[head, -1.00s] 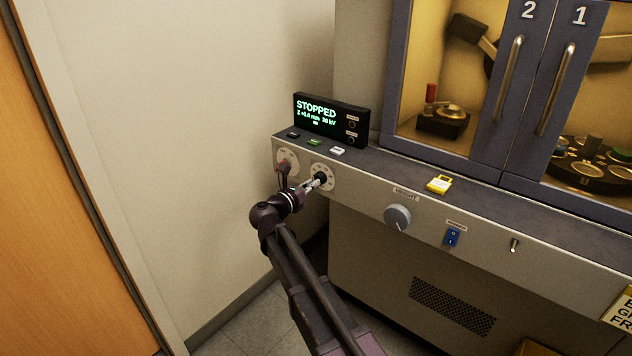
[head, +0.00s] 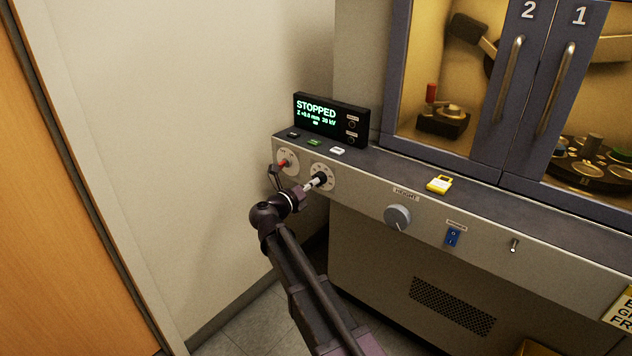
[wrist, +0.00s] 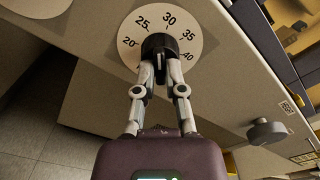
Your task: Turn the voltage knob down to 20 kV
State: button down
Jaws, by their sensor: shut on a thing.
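The voltage knob (head: 320,179) is black and sits on a round white dial on the panel front. In the wrist view the knob (wrist: 158,46) is at the middle of the dial (wrist: 190,22), which has marks 20, 25, 30, 35 and 40. My gripper (wrist: 160,62) is shut on the knob, a fingertip on either side. It also shows in the head view (head: 314,183). The fingers and shadow hide the knob's pointer, so I cannot tell its mark. The display (head: 330,118) reads STOPPED; its small kV figure is hard to read.
A dial with a red switch (head: 283,163) is just left of the knob.

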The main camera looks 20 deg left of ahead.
jog(key=shift+n, duration=3.7)
jog(key=c, duration=0.9)
grip_release()
